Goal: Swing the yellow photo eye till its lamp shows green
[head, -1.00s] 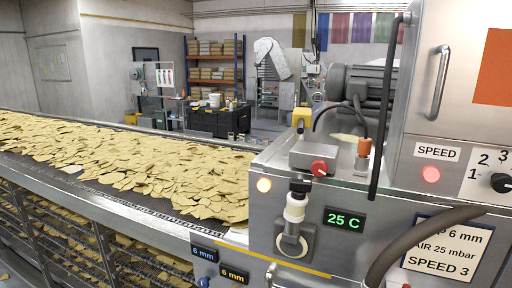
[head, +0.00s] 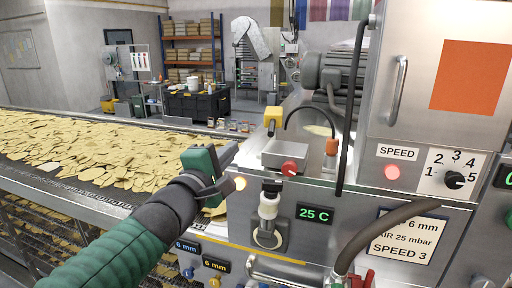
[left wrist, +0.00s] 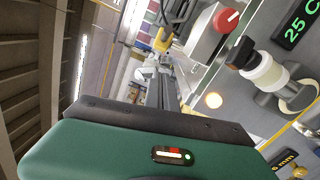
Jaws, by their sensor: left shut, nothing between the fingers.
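The yellow photo eye (head: 272,117) stands on top of the steel machine housing, behind the box with the red button. It also shows in the left wrist view (left wrist: 162,40). Its own lamp is too small to read in either view. A round lamp (head: 240,183) on the housing front glows pale amber and also shows in the left wrist view (left wrist: 213,100). My left gripper (head: 230,152) is shut and empty, left of and nearer than the photo eye, apart from it in the picture. My right gripper is not in view.
The red button (head: 289,167) sits on a grey box right of my gripper. A white-collared fitting (head: 268,207) and a green "25 C" display (head: 314,214) are on the housing front. A black cable (head: 358,90) hangs at right. The chip belt (head: 90,150) runs along the left.

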